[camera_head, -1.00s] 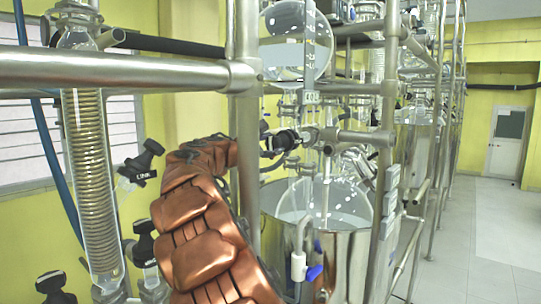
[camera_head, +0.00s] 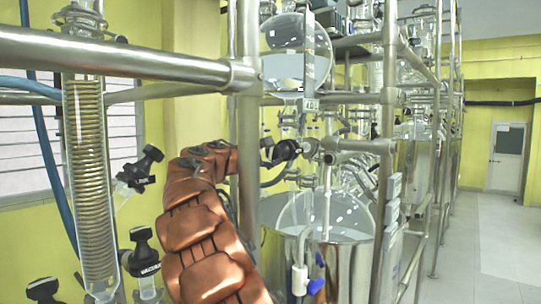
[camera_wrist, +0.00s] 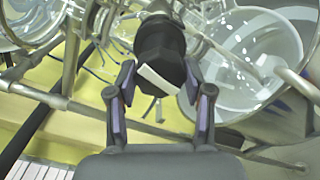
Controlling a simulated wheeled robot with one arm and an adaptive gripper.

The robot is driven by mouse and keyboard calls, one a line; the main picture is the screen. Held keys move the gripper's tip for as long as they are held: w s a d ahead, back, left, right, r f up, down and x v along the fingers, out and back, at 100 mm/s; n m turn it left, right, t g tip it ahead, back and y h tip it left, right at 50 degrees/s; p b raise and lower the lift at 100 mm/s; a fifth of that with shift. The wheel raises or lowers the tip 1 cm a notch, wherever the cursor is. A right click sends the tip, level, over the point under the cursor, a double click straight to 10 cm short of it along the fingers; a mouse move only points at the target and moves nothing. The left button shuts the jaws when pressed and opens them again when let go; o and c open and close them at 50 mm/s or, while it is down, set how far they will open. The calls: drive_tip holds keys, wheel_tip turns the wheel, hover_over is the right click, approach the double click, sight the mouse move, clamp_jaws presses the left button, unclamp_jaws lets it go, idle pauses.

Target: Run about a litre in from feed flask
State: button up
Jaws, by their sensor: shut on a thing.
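The feed flask (camera_head: 297,50) is a round glass vessel in the upper middle of the head view, with clear liquid in its lower part and a scale strip (camera_head: 309,62) in front. Below it, a black valve knob (camera_head: 288,150) sits on the glass line; it also shows in the wrist view (camera_wrist: 160,48), with a white label. My gripper (camera_head: 268,152) reaches it from the left, its fingers (camera_wrist: 160,80) on both sides of the knob. The glass reactor (camera_head: 325,215) stands below in a steel bath. The exact liquid level against the scale is too small to read.
Steel frame bars (camera_head: 245,140) stand close around my arm. A coiled glass condenser (camera_head: 90,180) and other black-capped valves (camera_head: 144,252) are at the left. A white drain valve with a blue handle (camera_head: 306,282) is at the bath's front. The floor (camera_head: 485,245) at right is clear.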

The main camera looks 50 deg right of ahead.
drive_tip(key=o, duration=1.2)
drive_tip(key=shift+c, duration=0.2)
drive_tip(key=s+a, duration=0.1)
drive_tip(key=a, duration=1.1)
